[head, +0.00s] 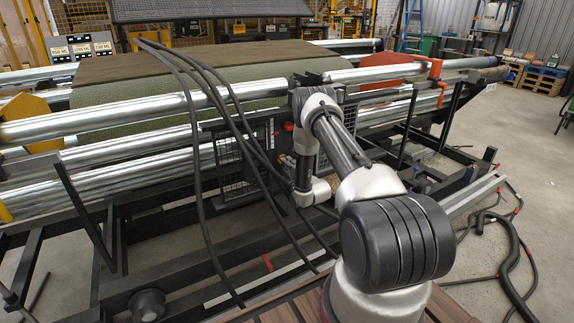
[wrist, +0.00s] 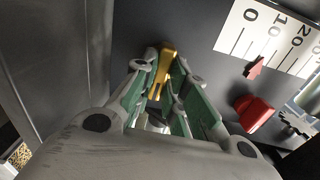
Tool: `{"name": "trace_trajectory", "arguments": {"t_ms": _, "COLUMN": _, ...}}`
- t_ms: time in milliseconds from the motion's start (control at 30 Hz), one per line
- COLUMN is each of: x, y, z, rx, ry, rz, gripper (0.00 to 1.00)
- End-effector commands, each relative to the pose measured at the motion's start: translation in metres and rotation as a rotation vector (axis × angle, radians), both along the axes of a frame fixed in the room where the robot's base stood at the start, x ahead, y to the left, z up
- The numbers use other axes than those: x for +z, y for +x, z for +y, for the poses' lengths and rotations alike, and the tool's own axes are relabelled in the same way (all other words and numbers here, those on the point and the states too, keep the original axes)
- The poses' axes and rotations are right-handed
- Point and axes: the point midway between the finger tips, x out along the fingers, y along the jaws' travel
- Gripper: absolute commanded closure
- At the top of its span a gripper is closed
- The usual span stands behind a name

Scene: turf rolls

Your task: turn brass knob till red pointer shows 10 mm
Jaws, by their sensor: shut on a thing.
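In the wrist view the brass knob (wrist: 164,62) sits on a dark panel, between the fingertips of my gripper (wrist: 162,76). The fingers, with green inner faces, are shut on it from both sides. A white scale (wrist: 277,42) marked 0, 10 and 20 is at the upper right. The red pointer (wrist: 255,68) lies at its lower edge, its tip between the 0 and 10 marks and seemingly nearer 10; I cannot read it exactly. In the head view my arm reaches to the panel, and the knob and fingertips cannot be made out.
A red part (wrist: 255,112) sticks out of the panel right of my gripper. In the head view, metal rollers (head: 130,122) and green turf (head: 185,85) lie behind the panel (head: 236,150). Black cables (head: 200,170) hang in front, left of my arm. Hoses lie on the right floor.

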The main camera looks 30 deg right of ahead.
Motion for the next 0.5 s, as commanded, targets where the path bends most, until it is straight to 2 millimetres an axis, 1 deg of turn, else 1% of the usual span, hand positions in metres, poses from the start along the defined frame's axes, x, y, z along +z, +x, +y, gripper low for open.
{"name": "trace_trajectory", "arguments": {"t_ms": 200, "x": -0.0013, "y": -0.0005, "z": -0.0002, "rx": -0.001, "ry": 0.184, "rz": 0.008, "gripper": 1.0}}
{"name": "trace_trajectory", "arguments": {"t_ms": 500, "x": -0.0016, "y": -0.0005, "z": 0.0, "rx": -0.001, "ry": 0.368, "rz": 0.015, "gripper": 1.0}}
